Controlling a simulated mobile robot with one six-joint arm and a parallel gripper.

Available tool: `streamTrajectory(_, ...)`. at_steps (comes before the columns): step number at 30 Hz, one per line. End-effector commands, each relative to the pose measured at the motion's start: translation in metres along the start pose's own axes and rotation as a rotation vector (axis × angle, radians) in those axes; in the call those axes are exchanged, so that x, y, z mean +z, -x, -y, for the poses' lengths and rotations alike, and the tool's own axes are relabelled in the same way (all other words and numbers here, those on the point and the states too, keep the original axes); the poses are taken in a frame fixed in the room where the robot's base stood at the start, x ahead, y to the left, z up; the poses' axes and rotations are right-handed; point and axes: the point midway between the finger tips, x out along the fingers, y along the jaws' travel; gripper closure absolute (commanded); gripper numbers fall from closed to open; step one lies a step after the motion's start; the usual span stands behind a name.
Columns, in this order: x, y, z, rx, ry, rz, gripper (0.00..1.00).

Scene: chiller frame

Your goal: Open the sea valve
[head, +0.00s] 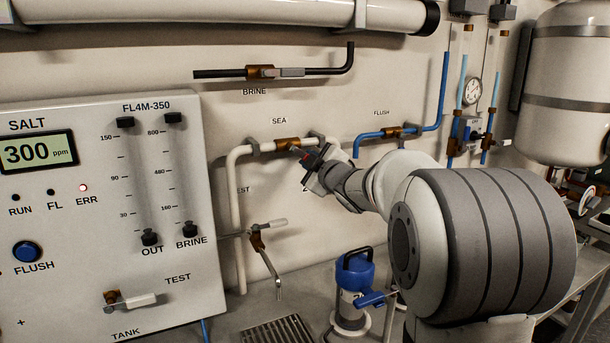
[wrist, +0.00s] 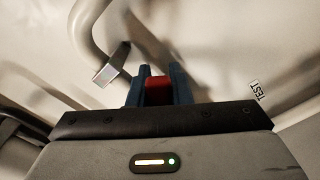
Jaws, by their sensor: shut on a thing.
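The sea valve has a brass body (head: 287,144) on a white pipe under the SEA label in the head view. My gripper (head: 309,159) is at this valve, just below and to the right of the brass body. In the wrist view my gripper's two blue fingers (wrist: 158,88) are shut on a red piece (wrist: 158,91), which looks like the sea valve's handle. Most of the handle is hidden by the fingers and the wrist. The handle's exact angle cannot be told.
The brine valve (head: 260,72) is above, and the flush valve (head: 393,132) on blue pipe is to the right. A lever valve (head: 258,242) sticks out below left. A blue-topped canister (head: 354,272) stands below my arm. The control panel (head: 100,215) is at left.

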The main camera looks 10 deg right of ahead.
Motion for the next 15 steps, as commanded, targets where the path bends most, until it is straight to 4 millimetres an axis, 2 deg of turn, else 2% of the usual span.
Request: streamTrajectory(15,-0.006,0.000,-0.029,0.002,0.470,-0.001,1.00)
